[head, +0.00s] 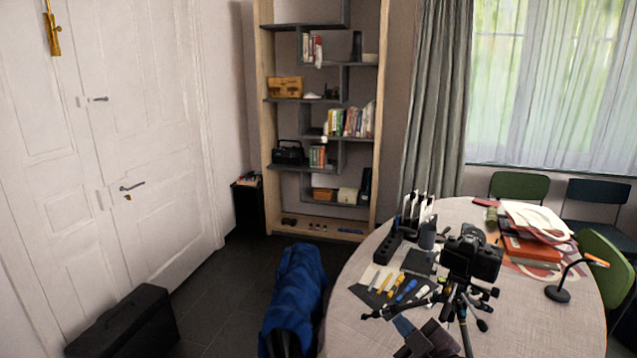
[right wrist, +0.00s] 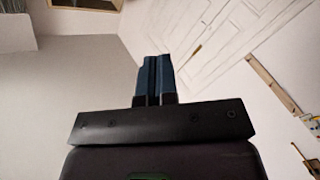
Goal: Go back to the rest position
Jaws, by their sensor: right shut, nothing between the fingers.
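My right gripper (head: 405,328) shows at the bottom of the head view, in front of the round table (head: 350,312). Its dark blue fingers also show in the right wrist view (right wrist: 157,78), where they are shut together with nothing between them. A black camera (head: 472,258) on a tripod (head: 461,325) stands on the table, just right of my right gripper. I cannot tell whether the gripper touches the tripod. My left gripper is not in view.
The table holds a dark mat with pens (head: 398,287), a black holder (head: 388,247), red books (head: 533,250) and a small lamp (head: 558,293). A blue bag (head: 297,285) and a black case (head: 128,322) are on the floor. Dark floor between them is free.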

